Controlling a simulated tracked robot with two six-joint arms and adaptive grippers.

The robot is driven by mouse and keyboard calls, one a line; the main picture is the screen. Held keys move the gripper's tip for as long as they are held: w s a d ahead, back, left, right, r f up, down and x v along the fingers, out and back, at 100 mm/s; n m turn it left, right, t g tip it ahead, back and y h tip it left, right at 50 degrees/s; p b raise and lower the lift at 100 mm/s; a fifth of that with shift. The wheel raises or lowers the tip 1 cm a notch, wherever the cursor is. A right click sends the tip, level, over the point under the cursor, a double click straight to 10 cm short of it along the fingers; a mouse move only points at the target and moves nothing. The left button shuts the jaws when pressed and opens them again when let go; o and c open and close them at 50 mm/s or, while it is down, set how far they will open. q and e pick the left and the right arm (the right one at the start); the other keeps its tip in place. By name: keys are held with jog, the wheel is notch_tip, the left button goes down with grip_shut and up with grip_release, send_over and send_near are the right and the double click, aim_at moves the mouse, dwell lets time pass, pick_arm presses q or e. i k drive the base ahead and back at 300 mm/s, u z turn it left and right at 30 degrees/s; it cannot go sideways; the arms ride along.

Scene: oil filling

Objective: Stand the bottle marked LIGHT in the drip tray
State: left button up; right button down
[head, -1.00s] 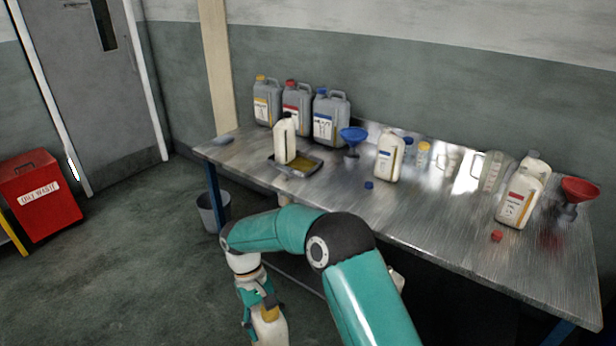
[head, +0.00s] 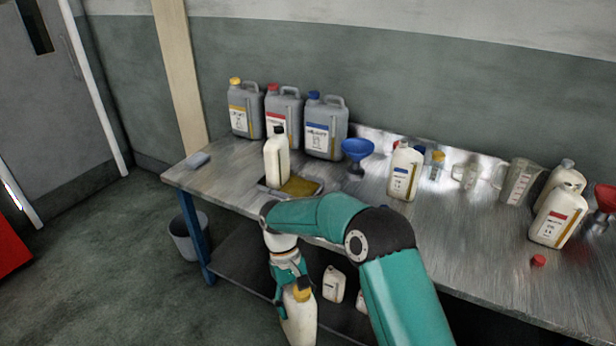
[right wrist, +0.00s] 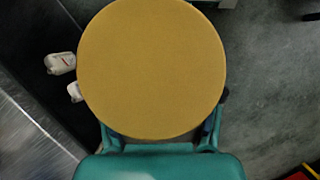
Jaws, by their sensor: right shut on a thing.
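My right gripper (head: 297,284) is shut on a pale bottle with a yellow cap (head: 298,318), held upright in front of the bench and below its top. In the right wrist view the yellow cap (right wrist: 152,68) fills the middle and hides most of the bottle. The held bottle's marking is not visible. The drip tray (head: 303,187) lies on the bench near its front left, partly hidden by my arm. A white bottle with a dark cap (head: 277,160) stands at the tray's left side, seemingly in it. My left gripper is in neither view.
Grey jugs with yellow, red and blue caps (head: 325,128) stand behind the tray. A blue funnel (head: 357,150) and a blue-labelled bottle (head: 404,172) are to its right. A red-labelled bottle (head: 558,217) stands farther right. A bin (head: 187,238) is on the floor, left.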

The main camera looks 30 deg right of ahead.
aim_at(303, 191)
jog(key=z, duration=0.1)
jog(key=i, duration=0.95)
jog(key=z, duration=0.15)
